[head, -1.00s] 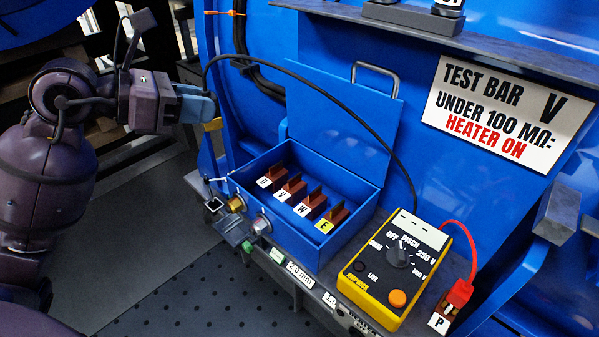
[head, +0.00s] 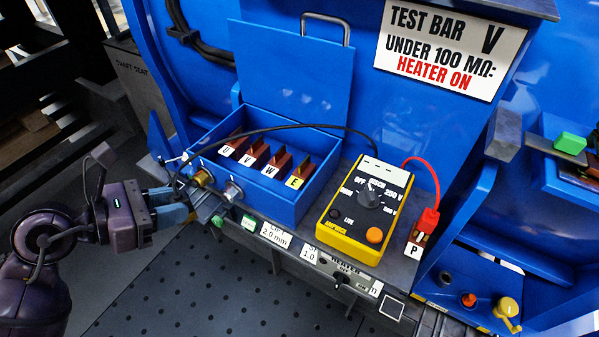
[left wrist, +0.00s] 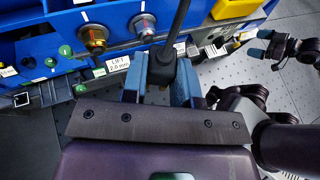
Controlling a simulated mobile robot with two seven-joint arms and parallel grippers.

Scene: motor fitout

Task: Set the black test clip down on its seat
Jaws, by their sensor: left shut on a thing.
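My left gripper (head: 178,206) is at the left end of the ledge, in front of the blue box. It is shut on the black test clip (left wrist: 163,68), which shows between the blue fingers in the left wrist view. In the head view the fingers mostly hide the clip. Its black lead (head: 270,129) arches over the box to the yellow tester (head: 352,215). I cannot make out the clip's seat or whether the clip touches anything. My right gripper (left wrist: 262,43) shows in the left wrist view, apart from the work, with its fingers spread and empty.
The open blue box (head: 262,205) holds brown terminals marked U, V, W and E. Brass and steel knobs (head: 232,190) stick out of its front. A red clip (head: 428,222) stands at the P label (head: 413,252). Green and labelled parts line the ledge's front edge.

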